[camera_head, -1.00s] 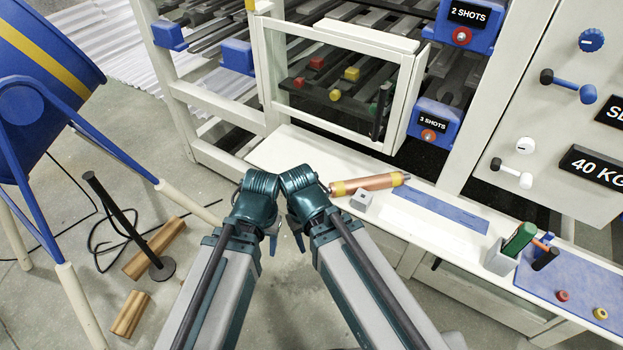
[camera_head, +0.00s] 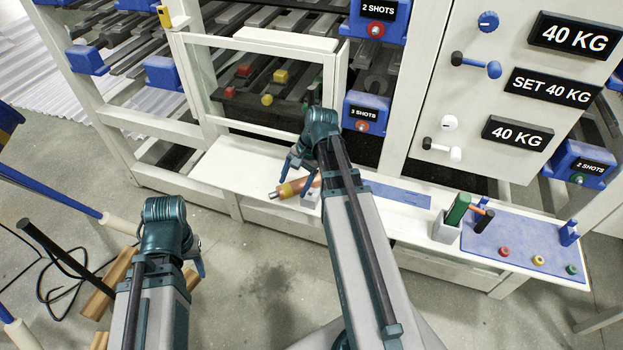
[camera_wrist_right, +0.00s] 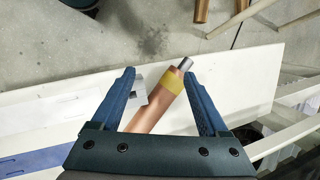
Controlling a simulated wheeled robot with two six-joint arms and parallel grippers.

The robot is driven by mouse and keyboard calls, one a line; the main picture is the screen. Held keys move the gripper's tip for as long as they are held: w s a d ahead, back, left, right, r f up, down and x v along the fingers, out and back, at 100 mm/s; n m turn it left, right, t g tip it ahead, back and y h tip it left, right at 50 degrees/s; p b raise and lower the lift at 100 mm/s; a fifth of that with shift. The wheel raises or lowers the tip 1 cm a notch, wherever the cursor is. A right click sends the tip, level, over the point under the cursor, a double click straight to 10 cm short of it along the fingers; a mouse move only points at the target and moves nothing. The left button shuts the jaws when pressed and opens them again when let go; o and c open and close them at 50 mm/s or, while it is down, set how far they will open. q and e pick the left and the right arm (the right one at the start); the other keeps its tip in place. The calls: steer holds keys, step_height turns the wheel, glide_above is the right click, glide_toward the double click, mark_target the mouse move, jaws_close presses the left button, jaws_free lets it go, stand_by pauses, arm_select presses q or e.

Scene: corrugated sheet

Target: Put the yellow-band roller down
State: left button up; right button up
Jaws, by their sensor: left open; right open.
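The yellow-band roller (camera_head: 292,187) is a copper-coloured cylinder with a yellow band and a grey end pin. It lies on the white shelf (camera_head: 228,170), and my right arm hides part of it. In the right wrist view the roller (camera_wrist_right: 158,107) runs slantwise between the two blue fingers. My right gripper (camera_head: 291,165) is open around or just above it; its fingers (camera_wrist_right: 160,82) stand apart from the roller on both sides. A small grey block (camera_head: 311,198) sits beside the roller. My left gripper (camera_head: 198,258) is open and empty, over the floor at the left.
A blue mat (camera_head: 490,238) at the right holds small coloured knobs. A grey holder (camera_head: 446,229) with a green-handled item stands by it. A framed window (camera_head: 262,85) rises behind the shelf. Wooden blocks (camera_head: 112,283) lie on the floor at the left.

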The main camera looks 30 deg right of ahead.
mark_target(317, 178)
steer(key=d+r+m+t+y, duration=0.1)
steer(key=d+r+m+t, duration=0.2)
steer(key=d+m, duration=0.9)
steer(key=f+n+b, duration=0.1)
steer(key=f+b, duration=0.1)
steer(key=w+f+n+b, duration=0.1)
steer(key=f+n+b, duration=0.1)
steer(key=w+f+n+b, duration=0.1)
steer(key=f+b, duration=0.1)
steer(key=shift+w+d+f, duration=0.1)
steer(key=shift+d+f, duration=0.2)
steer(key=shift+w+a+f, duration=0.15)
steer(key=shift+a+f, duration=0.05)
steer(key=shift+f, duration=0.1)
steer(key=shift+w+a, duration=0.1)
steer(key=shift+a, duration=0.05)
steer(key=b+x, duration=0.4)
steer(key=x, duration=0.1)
steer(key=shift+w+a+b, duration=0.15)
steer(key=shift+b, duration=0.25)
steer(key=shift+r, duration=0.1)
steer(key=shift+c, duration=0.3)
jaws_close()
